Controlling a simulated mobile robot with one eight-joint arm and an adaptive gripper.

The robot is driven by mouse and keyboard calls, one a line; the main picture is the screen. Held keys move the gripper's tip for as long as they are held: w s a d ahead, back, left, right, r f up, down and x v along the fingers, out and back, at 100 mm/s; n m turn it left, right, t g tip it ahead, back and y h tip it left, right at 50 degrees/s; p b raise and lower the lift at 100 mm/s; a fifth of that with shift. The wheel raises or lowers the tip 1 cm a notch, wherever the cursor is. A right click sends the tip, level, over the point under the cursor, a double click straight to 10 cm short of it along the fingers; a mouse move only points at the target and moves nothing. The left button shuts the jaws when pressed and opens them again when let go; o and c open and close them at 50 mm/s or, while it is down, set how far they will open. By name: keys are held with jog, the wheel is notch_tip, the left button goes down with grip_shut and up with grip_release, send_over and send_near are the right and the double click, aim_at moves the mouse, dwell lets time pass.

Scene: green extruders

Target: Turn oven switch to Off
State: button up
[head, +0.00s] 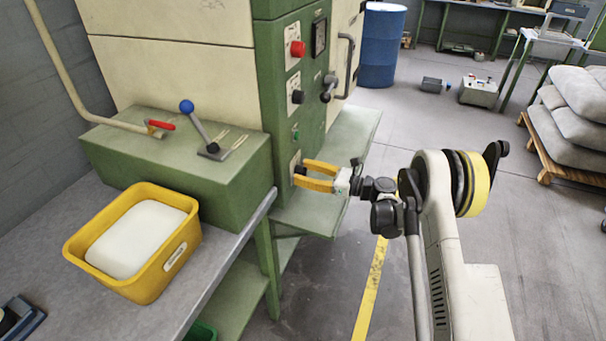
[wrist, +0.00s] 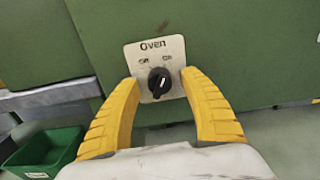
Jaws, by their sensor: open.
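The oven switch (wrist: 160,84) is a round black knob on a pale plate (wrist: 133,51) marked "Oven", on the green machine front. Two small position labels sit above the knob, too small to read surely. A white mark on the knob seems to point up and slightly right. My gripper (wrist: 160,82) has its two yellow fingers open, one on each side of the knob. Whether they touch it I cannot tell. In the head view, my gripper (head: 301,174) reaches the lowest panel of the machine, and its fingers partly hide the switch there.
Above are a red knob (head: 298,48), a black knob (head: 297,97) and a green button (head: 295,135). A green ledge (head: 312,206) lies just below my gripper. A yellow bin (head: 180,262) stands on the bench at left.

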grip_shut()
jog(key=shift+n, duration=0.3)
jog(key=n, duration=0.5)
jog(key=shift+n, duration=0.3)
jog(key=n, duration=0.5)
jog(key=shift+n, duration=0.3)
jog(key=shift+w+r, duration=0.1)
